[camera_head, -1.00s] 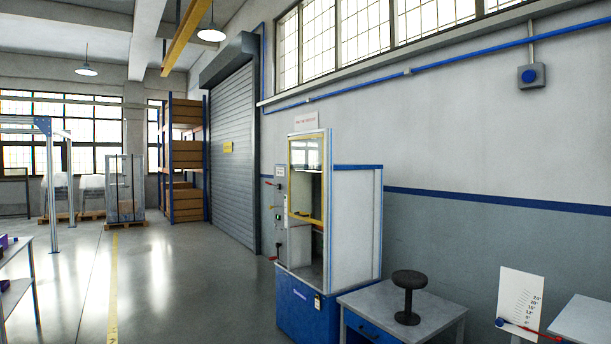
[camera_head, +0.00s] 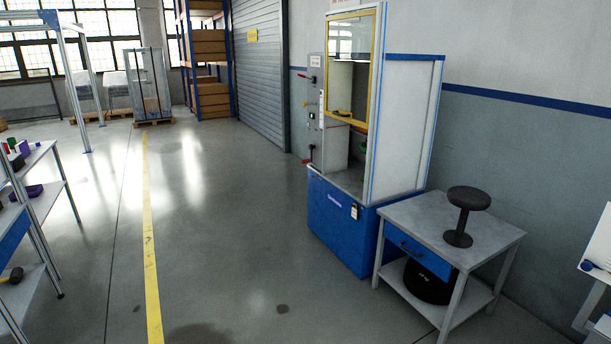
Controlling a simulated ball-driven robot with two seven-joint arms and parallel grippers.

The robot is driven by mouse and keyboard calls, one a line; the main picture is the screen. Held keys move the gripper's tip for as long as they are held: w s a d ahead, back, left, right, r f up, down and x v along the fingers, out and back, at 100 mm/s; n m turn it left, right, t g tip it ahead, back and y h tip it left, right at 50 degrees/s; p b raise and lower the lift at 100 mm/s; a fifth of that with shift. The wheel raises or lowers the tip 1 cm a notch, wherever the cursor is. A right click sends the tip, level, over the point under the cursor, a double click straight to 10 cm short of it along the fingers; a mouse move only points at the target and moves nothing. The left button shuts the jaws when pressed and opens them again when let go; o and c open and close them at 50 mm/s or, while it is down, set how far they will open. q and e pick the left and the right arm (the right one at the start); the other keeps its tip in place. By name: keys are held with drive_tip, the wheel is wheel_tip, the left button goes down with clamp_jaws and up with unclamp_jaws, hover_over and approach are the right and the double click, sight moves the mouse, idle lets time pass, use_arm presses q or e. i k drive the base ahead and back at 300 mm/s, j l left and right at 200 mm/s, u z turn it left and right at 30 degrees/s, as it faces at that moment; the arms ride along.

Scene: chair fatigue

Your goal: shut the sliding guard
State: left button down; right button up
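The sliding guard (camera_head: 371,72) is a clear panel in a yellow frame at the front of a tall test cabinet (camera_head: 407,128). The guard stands raised, and the opening below it is uncovered, showing the grey inside of the cabinet. A dark handle shows near the guard's lower yellow bar. The cabinet sits on a blue base (camera_head: 338,225). A grey control panel (camera_head: 315,107) with red levers is on its left side. Neither of my grippers is in view.
A grey table (camera_head: 415,219) with a black stool (camera_head: 461,215) on top stands right of the cabinet, a black round object (camera_head: 428,283) on its lower shelf. A shelf rack (camera_head: 30,205) stands at left. The floor (camera_head: 230,230) between is clear, with a yellow line (camera_head: 150,240).

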sight(341, 115)
drive_tip(key=i+u, duration=0.2)
drive_tip(key=i, duration=1.9)
